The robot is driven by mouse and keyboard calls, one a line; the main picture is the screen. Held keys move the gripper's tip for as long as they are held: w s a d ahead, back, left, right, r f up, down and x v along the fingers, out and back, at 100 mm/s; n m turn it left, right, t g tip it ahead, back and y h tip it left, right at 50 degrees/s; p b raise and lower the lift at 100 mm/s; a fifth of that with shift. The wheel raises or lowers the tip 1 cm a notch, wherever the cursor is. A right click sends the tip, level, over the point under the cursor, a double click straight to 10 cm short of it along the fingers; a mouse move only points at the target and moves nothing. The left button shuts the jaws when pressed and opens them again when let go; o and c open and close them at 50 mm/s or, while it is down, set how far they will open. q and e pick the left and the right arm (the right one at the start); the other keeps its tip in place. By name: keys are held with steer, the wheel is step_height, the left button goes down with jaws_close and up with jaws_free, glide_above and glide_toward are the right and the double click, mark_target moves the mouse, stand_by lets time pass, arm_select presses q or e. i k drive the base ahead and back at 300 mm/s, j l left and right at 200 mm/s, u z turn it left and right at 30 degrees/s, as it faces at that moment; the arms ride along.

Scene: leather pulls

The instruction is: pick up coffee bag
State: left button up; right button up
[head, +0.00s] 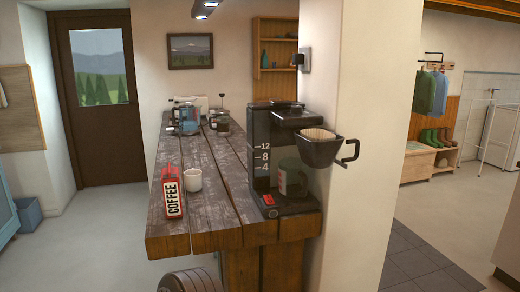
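A red coffee bag (173,191) with a white label reading COFFEE stands upright near the left front edge of the wooden counter (216,208). Nothing covers it in the head view. Neither of my grippers shows in this view, so nothing is seen holding or touching the bag.
A white mug (193,180) stands just right of the bag. A black coffee maker (270,155) with a filter basket (319,148) stands at the right against the pillar (368,130). Kettle-like vessels (187,119) stand at the far end. Open floor (95,240) lies left of the counter.

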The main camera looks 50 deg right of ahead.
mark_target(170, 180)
steer(key=z, duration=2.25)
steer(key=i+j, duration=0.1)
steer(key=i, duration=0.45)
